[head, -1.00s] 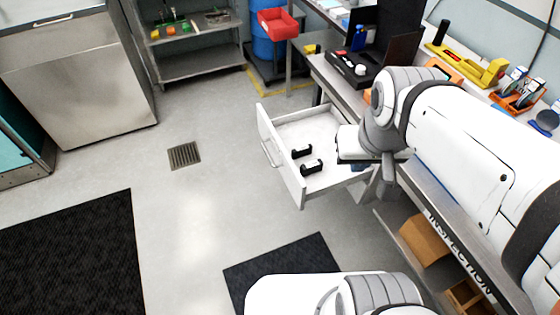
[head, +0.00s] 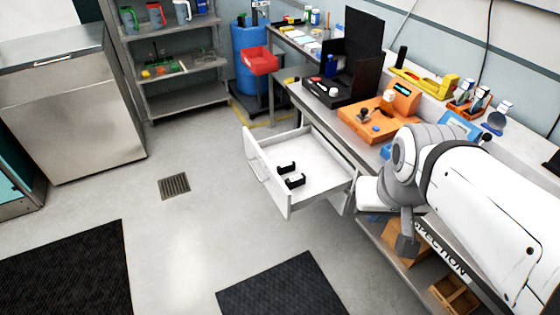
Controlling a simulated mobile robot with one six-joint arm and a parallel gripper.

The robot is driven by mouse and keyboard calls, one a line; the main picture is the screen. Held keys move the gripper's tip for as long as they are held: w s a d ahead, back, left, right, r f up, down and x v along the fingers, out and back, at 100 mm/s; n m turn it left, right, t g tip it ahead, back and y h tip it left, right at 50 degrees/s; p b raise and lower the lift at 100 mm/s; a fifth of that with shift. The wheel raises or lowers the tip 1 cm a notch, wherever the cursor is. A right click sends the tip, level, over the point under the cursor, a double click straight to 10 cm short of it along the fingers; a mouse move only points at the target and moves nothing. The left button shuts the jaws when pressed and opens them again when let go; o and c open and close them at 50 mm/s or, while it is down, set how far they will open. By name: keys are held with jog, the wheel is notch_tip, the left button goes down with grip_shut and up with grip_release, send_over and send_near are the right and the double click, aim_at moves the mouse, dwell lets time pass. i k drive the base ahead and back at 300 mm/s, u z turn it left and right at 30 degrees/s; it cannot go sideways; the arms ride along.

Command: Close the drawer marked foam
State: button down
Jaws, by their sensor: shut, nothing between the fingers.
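A white drawer (head: 265,185) under the workbench is pulled well out in the head view. No foam mark is readable on the drawer from here. My gripper (head: 405,248) is the dark grey end hanging below my wrist, to the right of the drawer and by the bench's front edge. It is shut and empty, seen small and partly from behind. It appears apart from the drawer front.
The workbench (head: 345,122) holds an orange fixture (head: 380,122), a black stand and a yellow tool. A lower shelf with brown boxes (head: 455,294) is beneath my arm. The floor left of the drawer is clear, with a drain grate (head: 174,186) and dark mats (head: 282,285).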

aim_at(328, 173)
jog(key=u, duration=0.05)
jog(key=i, duration=1)
jog(key=z, duration=0.1)
